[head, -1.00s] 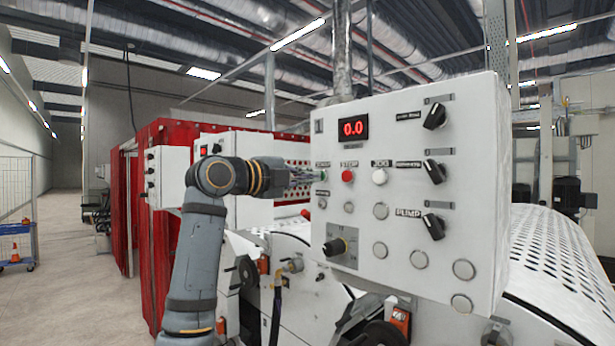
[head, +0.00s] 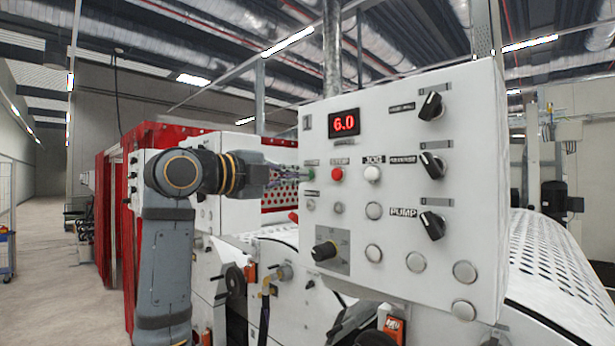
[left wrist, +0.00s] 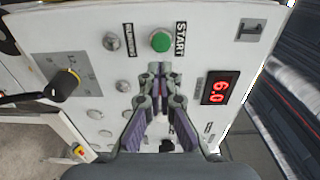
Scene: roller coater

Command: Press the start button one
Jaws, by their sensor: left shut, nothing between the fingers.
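The white control panel (head: 290,240) stands ahead of me. Its green start button (head: 311,174) is on the left of the upper button row, and it also shows in the left wrist view (left wrist: 160,42) beside the label START. My left gripper (head: 297,174) is shut and empty, its tips pointing at the start button from the left. In the left wrist view the closed fingertips (left wrist: 160,68) appear just below the button in the picture; whether they touch the panel I cannot tell. The display (head: 344,123) reads 6.0. My right gripper is not in view.
A red stop button (head: 337,174) and a white jog button (head: 372,174) sit just right of the start button. Black selector knobs (head: 432,165) stick out along the panel's right side. A dark knob (head: 325,251) protrudes lower left. A perforated guard (head: 560,262) lies behind.

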